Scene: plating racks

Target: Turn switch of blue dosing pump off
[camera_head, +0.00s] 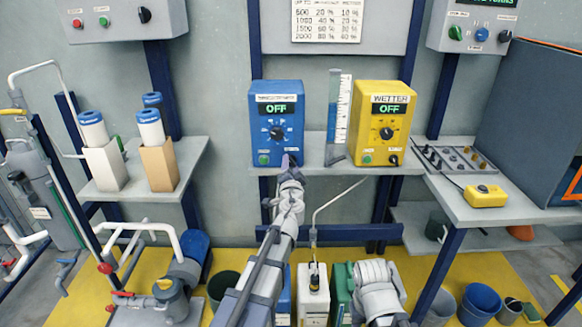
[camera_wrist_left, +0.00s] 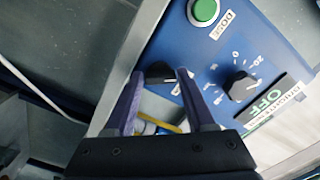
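The blue dosing pump (camera_head: 262,111) stands on the middle shelf, and its display (camera_head: 276,109) reads OFF. Its green button (camera_wrist_left: 205,10) and white-marked dial (camera_wrist_left: 241,86) show in the left wrist view. The small black switch knob (camera_wrist_left: 160,70) sits low on the pump's front, between the fingertips of my left gripper (camera_wrist_left: 160,78). The fingers are apart, one on each side of the knob; I cannot tell whether they touch it. In the head view my left gripper (camera_head: 289,163) covers that knob. My right arm (camera_head: 377,292) is low at the bottom; its fingers cannot be made out.
A measuring cylinder (camera_head: 339,112) and the yellow WETTER pump (camera_head: 372,117), its display also OFF, stand to the right. A yellow pendant (camera_head: 486,196) lies on the right bench. Jugs stand below.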

